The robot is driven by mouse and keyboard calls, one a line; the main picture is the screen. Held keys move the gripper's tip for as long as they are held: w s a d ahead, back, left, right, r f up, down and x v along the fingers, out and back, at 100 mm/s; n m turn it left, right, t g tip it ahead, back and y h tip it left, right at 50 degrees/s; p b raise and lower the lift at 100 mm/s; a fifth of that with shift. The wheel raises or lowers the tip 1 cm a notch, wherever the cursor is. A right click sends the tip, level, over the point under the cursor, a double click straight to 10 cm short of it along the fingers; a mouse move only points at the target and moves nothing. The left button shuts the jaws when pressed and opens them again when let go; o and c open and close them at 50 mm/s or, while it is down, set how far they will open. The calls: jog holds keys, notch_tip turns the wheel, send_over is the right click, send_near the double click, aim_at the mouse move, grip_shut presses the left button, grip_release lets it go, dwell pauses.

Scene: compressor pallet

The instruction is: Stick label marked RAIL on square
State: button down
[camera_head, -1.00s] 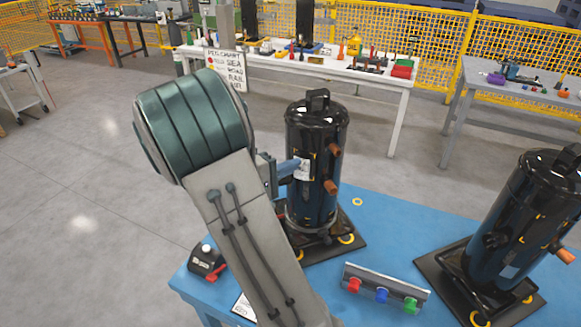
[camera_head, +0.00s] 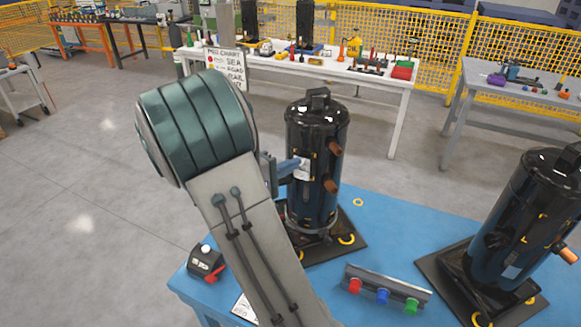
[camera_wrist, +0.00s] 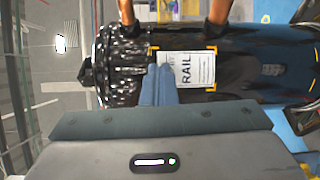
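The RAIL label (camera_wrist: 190,70) is a white card with black print. In the wrist view it lies within yellow corner marks that frame a square (camera_wrist: 213,49) on the black compressor (camera_wrist: 242,65). The same upright compressor stands mid-table in the head view (camera_head: 318,125), with the label (camera_head: 303,168) showing on its left side. My gripper (camera_wrist: 160,68) has its blue fingers close together at the label's left edge, overlapping it; it also shows in the head view (camera_head: 291,166). Whether the label touches the compressor is hard to tell.
Copper stubs (camera_head: 333,147) stick out of the compressor near the label. A second compressor (camera_head: 525,215) stands at right on the blue table (camera_head: 385,232). A rack with coloured knobs (camera_head: 385,287) and a small black device (camera_head: 206,263) are at the front.

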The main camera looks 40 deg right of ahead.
jog(key=shift+w+d, duration=0.4)
jog(key=shift+d, duration=0.25)
dwell(0.7)
jog(key=c, duration=1.6)
grip_release()
jog(key=shift+c, duration=0.2)
